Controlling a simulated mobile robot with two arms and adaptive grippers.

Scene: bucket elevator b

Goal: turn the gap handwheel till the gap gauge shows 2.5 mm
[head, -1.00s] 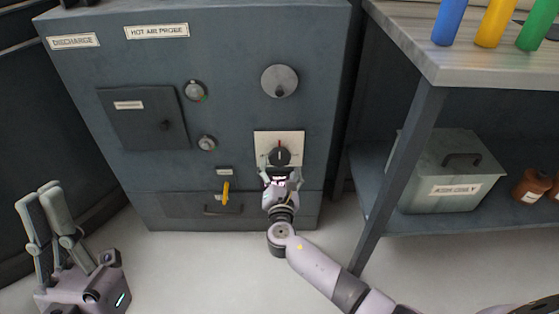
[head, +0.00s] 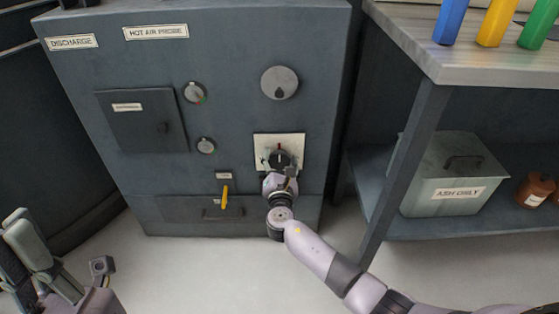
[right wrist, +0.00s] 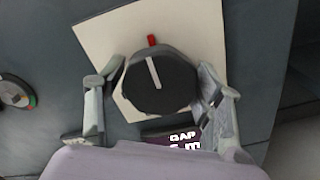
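The gap handwheel (head: 279,158) is a round black knob with a white line, on a white plate (head: 295,141) with a red mark at the top. In the right wrist view the handwheel (right wrist: 160,84) has its white line pointing up, tilted slightly left, near the red mark (right wrist: 152,41). My right gripper (right wrist: 161,78) has one finger on each side of the knob, seemingly touching its rim. The gap gauge (right wrist: 183,141) is a dark display below; "GAP" and part of "mm" show, its number is hidden. My left gripper (head: 25,255) is open and empty at the lower left.
The grey cabinet (head: 240,120) also carries a round grey disc (head: 279,83), two small knobs (head: 194,92) (head: 206,145), and a yellow lever (head: 225,196). A workbench (head: 480,62) with an ash box (head: 445,185) on its shelf stands at the right.

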